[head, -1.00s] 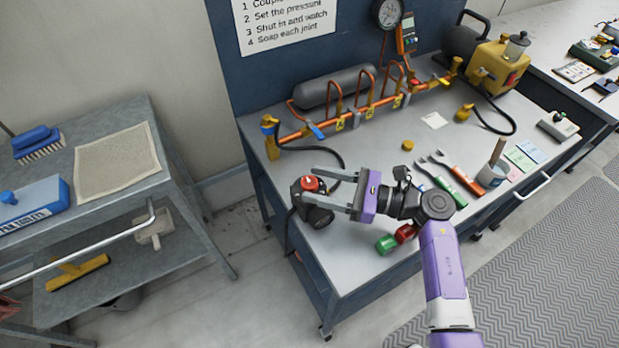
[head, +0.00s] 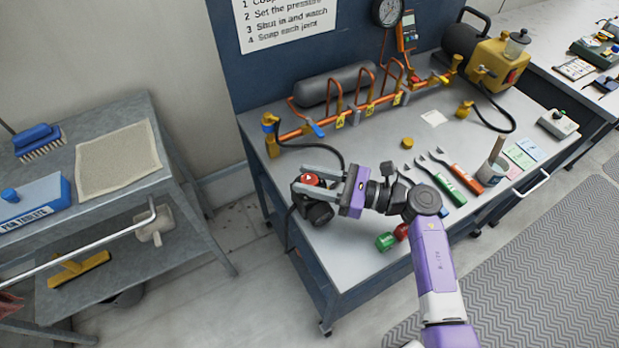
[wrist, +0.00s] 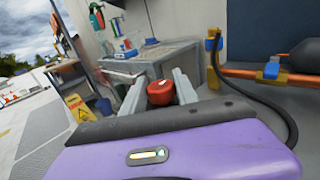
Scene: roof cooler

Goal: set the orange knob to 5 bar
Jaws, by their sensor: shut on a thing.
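The knob (head: 311,179) is a round orange-red cap with a small white mark on top. It sits on a dark regulator body (head: 320,213) at the bench's left front corner. My gripper (head: 305,179) reaches in from the right and is shut on the knob, one grey finger on each side. In the wrist view the knob (wrist: 160,94) shows between the two fingers. I cannot read any pressure scale on the knob. The round gauge (head: 388,11) on the back panel is too small to read.
An orange pipe manifold (head: 335,122) and grey cylinder (head: 333,88) lie behind the gripper. A black hose (head: 338,158) runs close by. A grey cart (head: 170,146) stands left, across a floor gap.

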